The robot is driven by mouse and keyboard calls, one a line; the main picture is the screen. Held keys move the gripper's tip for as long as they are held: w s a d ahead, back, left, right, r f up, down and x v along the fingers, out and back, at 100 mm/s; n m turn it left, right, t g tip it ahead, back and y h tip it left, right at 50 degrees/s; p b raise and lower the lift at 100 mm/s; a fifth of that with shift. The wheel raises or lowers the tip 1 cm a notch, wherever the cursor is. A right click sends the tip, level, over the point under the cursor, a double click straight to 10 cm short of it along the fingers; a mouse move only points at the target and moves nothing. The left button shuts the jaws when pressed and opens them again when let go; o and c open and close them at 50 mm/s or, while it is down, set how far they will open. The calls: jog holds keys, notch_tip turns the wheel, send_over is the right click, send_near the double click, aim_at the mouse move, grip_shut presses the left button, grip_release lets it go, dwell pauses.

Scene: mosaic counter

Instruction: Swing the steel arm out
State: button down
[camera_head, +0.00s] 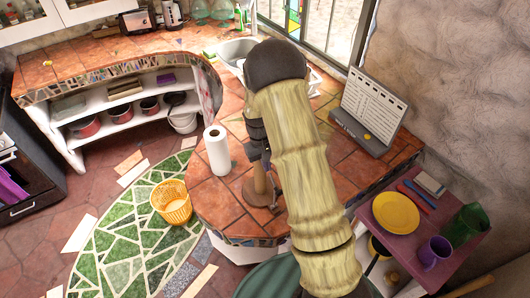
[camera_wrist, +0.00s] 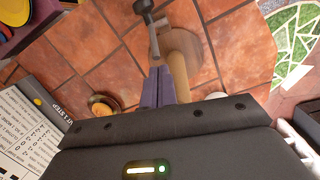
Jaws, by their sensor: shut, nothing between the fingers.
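A wooden stand with a round base (camera_wrist: 185,45) and an upright wooden post (camera_wrist: 178,78) is on the tiled counter. In the head view, the stand's post (camera_head: 260,180) shows below my gripper (camera_head: 262,160); my arm covers part of that area.
A paper towel roll (camera_head: 217,150) stands left of the stand. A grey calendar-like board (camera_head: 370,108) stands to the right. A purple side table (camera_head: 470,240) holds a yellow plate (camera_head: 396,213), a purple mug (camera_head: 434,251) and a green cup.

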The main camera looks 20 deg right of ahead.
jog(key=shift+f, duration=0.3)
jog(key=shift+s+d+b, duration=0.15)
jog(key=shift+b, duration=0.15)
